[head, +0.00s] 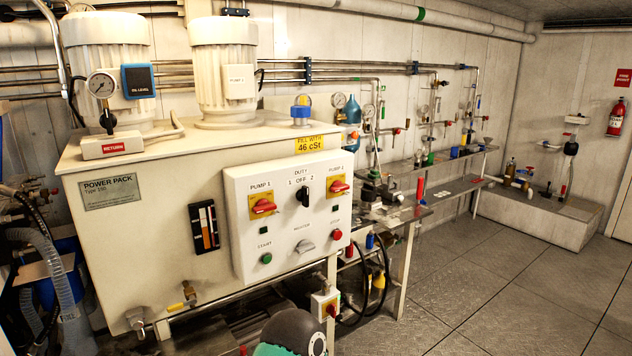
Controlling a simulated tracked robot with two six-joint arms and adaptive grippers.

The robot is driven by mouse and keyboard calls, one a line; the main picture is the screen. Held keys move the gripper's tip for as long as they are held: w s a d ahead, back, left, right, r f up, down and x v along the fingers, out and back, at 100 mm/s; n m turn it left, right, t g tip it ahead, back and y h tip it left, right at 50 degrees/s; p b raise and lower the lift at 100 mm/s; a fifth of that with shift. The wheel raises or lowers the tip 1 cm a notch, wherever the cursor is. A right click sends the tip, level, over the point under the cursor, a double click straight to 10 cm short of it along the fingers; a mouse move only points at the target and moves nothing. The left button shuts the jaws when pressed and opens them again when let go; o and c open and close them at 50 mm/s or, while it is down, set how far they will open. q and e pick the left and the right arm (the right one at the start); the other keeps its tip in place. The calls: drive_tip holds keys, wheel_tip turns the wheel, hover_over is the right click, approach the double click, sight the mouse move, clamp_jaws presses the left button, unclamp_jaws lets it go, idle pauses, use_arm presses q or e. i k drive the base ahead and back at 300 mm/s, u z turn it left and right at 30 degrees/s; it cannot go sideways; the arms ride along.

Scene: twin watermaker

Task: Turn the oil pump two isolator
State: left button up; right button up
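The pump two isolator (338,186) is a red rotary handle on a yellow square plate, under the label "PUMP 2", at the upper right of the white control panel (285,232). Its handle looks roughly level, slightly tilted. A matching pump one isolator (263,206) sits to its left under "PUMP 1". Between them is a black duty selector (303,196) marked 1, OFF, 2. The panel is on the front of the cream power pack (130,240). Neither of my grippers shows in the head view, so their states are hidden.
Below the isolators are a green start button (266,258), a grey knob (304,246) and a red stop button (337,234). A small red-and-yellow switch box (326,306) hangs lower down. A steel bench (440,192) runs behind on the right. The floor (500,270) at right is clear.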

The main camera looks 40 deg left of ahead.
sight(337, 186)
drive_tip(key=u, duration=0.45)
drive_tip(key=i, duration=1.15)
drive_tip(key=u, duration=1.15)
drive_tip(key=i, duration=0.55)
drive_tip(key=u, duration=0.2)
drive_tip(key=k, duration=0.95)
drive_tip(key=u, duration=0.2)
drive_tip(key=i, duration=0.95)
drive_tip(key=z, duration=0.1)
